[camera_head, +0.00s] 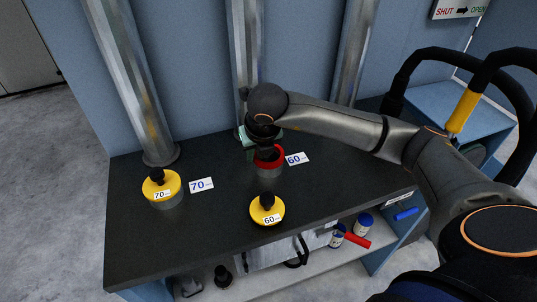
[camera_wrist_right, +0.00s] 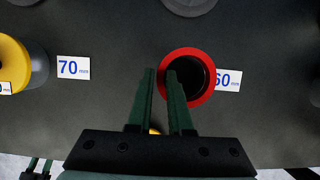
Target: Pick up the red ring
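The red ring (camera_head: 268,155) sits around the top of a grey round piece on the dark bench, beside the 60 label. In the right wrist view the ring (camera_wrist_right: 204,92) has a dark hole. My right gripper (camera_head: 262,147) is over the ring, its green fingers pointing down. In the wrist view the right gripper (camera_wrist_right: 161,72) is open, one finger left of the ring and the other overlapping its left wall and hole. Contact cannot be told. Two dark prongs, apart, at that view's bottom left look like my left gripper (camera_wrist_right: 38,164); it is not in the head view.
A yellow 70 piece (camera_head: 161,186) and a yellow 60 piece (camera_head: 267,209) with black knobs stand on the bench (camera_head: 222,226). Metal pipes (camera_head: 130,75) rise behind. A shelf below holds jars (camera_head: 365,223) and a red cylinder (camera_head: 357,240). The bench's front left is clear.

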